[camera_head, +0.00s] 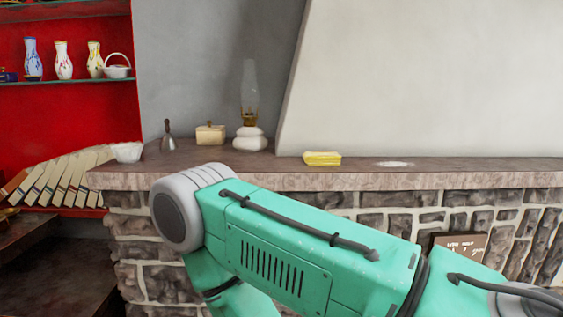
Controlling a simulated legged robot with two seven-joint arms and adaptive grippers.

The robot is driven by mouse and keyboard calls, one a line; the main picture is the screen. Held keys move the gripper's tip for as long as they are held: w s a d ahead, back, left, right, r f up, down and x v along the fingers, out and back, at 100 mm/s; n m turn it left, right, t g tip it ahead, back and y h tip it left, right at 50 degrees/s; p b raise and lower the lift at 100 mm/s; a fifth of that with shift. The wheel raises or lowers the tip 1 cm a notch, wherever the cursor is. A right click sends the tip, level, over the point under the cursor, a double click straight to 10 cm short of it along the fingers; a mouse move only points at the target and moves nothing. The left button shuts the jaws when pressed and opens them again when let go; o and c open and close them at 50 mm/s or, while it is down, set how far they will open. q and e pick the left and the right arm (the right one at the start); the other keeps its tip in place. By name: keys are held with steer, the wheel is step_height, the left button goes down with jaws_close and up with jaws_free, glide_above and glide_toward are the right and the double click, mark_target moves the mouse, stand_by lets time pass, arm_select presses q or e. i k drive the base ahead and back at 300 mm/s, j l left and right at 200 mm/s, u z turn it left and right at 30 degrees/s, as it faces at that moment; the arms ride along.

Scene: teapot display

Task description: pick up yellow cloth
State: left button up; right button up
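The yellow cloth (322,158) lies as a small folded block on the stone mantel, right of the oil lamp and near the front edge. Nothing touches it. A large green and grey arm link of mine crosses the lower middle of the view, in front of the stone wall and below the cloth. Neither of my grippers shows in this view, so their states are hidden.
The mantel (450,178) also holds an oil lamp (250,138), a small box (210,134), a bell (168,140), a white bowl (127,152) and a white flat patch (395,164). Red shelves (60,113) with vases and books stand left. The mantel around the cloth is clear.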

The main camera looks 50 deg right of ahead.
mark_target(318, 157)
steer(key=j+z, duration=0.15)
steer(key=z, duration=0.35)
steer(key=i+j+z, duration=0.1)
steer(key=z, duration=0.35)
steer(key=j+z, duration=0.3)
steer(key=z, duration=0.2)
